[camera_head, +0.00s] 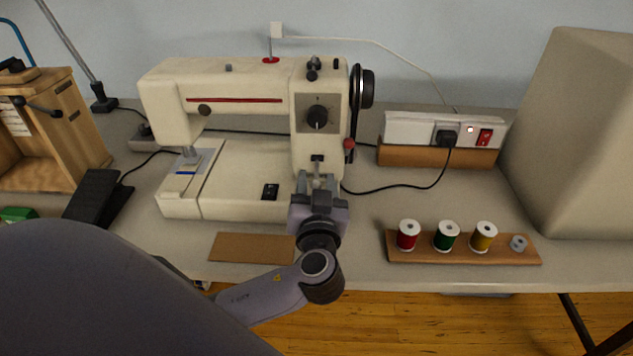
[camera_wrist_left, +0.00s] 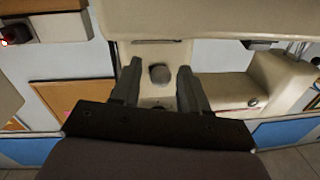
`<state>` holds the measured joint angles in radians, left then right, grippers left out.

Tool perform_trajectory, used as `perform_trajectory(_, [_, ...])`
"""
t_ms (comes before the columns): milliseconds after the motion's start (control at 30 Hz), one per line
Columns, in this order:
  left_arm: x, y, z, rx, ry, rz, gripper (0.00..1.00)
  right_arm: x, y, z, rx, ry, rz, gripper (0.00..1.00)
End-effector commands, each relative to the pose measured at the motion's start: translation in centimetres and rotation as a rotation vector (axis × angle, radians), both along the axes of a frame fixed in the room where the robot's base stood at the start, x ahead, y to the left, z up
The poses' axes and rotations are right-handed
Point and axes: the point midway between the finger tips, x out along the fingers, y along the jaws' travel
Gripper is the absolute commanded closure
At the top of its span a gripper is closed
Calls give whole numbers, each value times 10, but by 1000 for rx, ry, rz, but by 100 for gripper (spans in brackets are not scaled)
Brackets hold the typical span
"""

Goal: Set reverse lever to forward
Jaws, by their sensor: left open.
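The cream sewing machine (camera_head: 245,180) stands on the table, with a round dial (camera_head: 317,117) on its right pillar. A small dark part low on that pillar (camera_head: 317,158), which looks like the reverse lever, shows just above my left gripper. My left gripper (camera_head: 317,178) is open in front of the pillar, its fingers pointing at it. In the left wrist view, which looks inverted, a dark rounded part, apparently the lever (camera_wrist_left: 160,73), shows between the two open fingers (camera_wrist_left: 160,88). Contact with it cannot be told. My right gripper is out of view.
A handwheel (camera_head: 367,88) is on the machine's right. A power strip (camera_head: 410,128) sits behind right. A spool rack (camera_head: 464,251) stands at front right, beside a large beige cover (camera_head: 580,130). A black foot pedal (camera_head: 97,197) lies left. A brown mat (camera_head: 250,248) lies in front.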

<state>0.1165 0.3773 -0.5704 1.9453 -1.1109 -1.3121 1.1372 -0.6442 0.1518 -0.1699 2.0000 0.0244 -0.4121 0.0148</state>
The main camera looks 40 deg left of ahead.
Motion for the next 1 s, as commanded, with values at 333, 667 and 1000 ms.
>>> perform_trajectory(333, [0, 0, 0, 0, 0, 0, 98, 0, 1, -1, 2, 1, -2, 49])
perform_trajectory(667, [0, 0, 2, -1, 2, 0, 100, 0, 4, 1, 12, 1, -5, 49])
perform_trajectory(1000, [-1, -1, 14, -59, 91, 2, 100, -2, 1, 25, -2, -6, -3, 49])
